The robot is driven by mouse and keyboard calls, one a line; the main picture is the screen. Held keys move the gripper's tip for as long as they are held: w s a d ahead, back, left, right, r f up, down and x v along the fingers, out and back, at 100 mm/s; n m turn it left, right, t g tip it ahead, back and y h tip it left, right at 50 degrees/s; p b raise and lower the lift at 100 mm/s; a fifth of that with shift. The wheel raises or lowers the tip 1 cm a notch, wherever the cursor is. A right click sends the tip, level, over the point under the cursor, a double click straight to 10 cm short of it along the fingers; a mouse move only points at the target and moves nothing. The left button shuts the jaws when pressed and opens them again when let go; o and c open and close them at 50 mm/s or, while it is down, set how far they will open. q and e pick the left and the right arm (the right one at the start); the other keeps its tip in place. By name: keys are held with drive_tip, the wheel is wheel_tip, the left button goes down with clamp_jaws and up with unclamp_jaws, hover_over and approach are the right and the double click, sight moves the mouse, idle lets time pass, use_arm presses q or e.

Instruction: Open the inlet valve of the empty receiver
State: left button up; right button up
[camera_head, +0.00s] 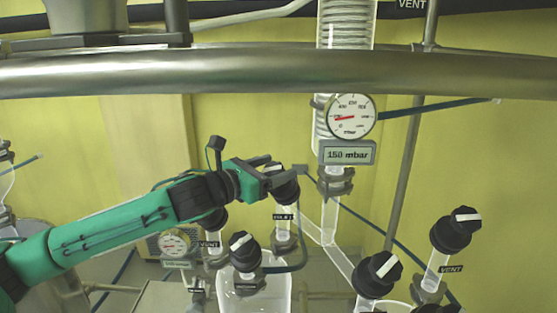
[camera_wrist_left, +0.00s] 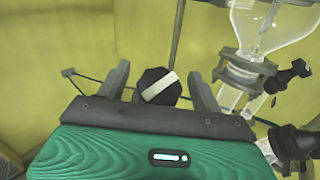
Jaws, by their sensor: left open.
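My left gripper (camera_head: 279,169) is open at a black valve knob (camera_head: 287,192) on a glass neck with a tag that seems to read INLET (camera_head: 283,217). In the left wrist view this knob (camera_wrist_left: 153,84) sits between the two open fingers (camera_wrist_left: 159,76), with gaps on both sides. Its white bar lies diagonally, lower left to upper right. Below is a clear glass receiver (camera_head: 254,299), cut off by the frame; I see no liquid in its visible part. My right gripper is not in view.
Other black knobs stand nearby: one in front (camera_head: 244,251) and two at right (camera_head: 377,274) (camera_head: 456,230), one tagged VENT. A gauge (camera_head: 350,117) with a 150 mbar plate hangs above. A thick steel rail (camera_head: 250,72) crosses the top.

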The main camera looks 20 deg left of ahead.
use_arm(q)
drive_tip(key=shift+x, duration=1.05)
drive_tip(key=shift+s, duration=0.15)
drive_tip(key=c, duration=1)
drive_tip(key=shift+n+y, duration=0.3)
drive_tip(key=shift+n, duration=0.2)
